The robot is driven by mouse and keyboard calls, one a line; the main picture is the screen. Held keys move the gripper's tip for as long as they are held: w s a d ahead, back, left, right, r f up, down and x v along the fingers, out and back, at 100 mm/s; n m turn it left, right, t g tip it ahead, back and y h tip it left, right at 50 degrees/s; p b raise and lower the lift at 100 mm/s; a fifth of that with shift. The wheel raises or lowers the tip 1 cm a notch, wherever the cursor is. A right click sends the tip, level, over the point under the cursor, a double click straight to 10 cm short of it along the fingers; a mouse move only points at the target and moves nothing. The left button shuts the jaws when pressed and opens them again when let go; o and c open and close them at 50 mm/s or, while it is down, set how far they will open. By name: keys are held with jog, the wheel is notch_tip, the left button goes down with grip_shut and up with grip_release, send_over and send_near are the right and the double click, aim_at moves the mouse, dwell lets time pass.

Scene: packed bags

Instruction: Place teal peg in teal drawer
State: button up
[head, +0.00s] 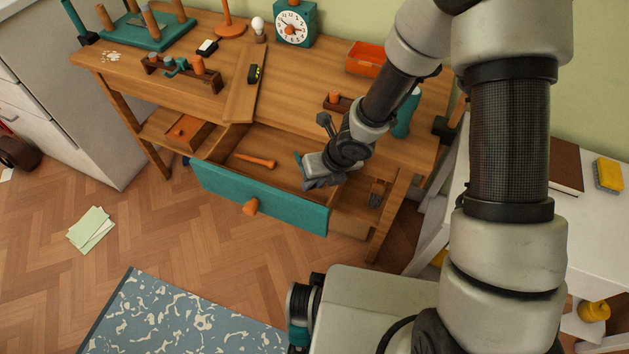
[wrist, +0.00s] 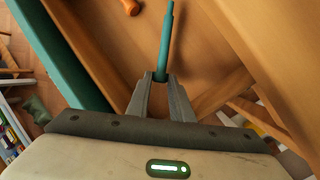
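The teal drawer (head: 262,196) is pulled open from the workbench, and its teal front also shows in the wrist view (wrist: 62,55). My gripper (head: 302,163) is at the right part of the drawer opening. In the wrist view its fingers (wrist: 161,78) are closed around one end of the slim teal peg (wrist: 166,40). The peg points away from the fingers over the bare wooden drawer bottom. In the head view only a small teal part of the peg (head: 298,158) shows beside the gripper. I cannot tell whether the peg touches the drawer bottom.
An orange peg (head: 256,161) lies in the drawer, left of my gripper. The drawer's middle floor is otherwise clear.

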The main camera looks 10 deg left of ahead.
jog(key=o, duration=0.4)
jog(key=shift+c, duration=0.2)
jog(key=shift+r, duration=0.15)
jog(key=shift+r+p, duration=0.4)
jog(key=shift+p, duration=0.15)
jog(key=p+v, duration=0.8)
jog(key=v, duration=0.4)
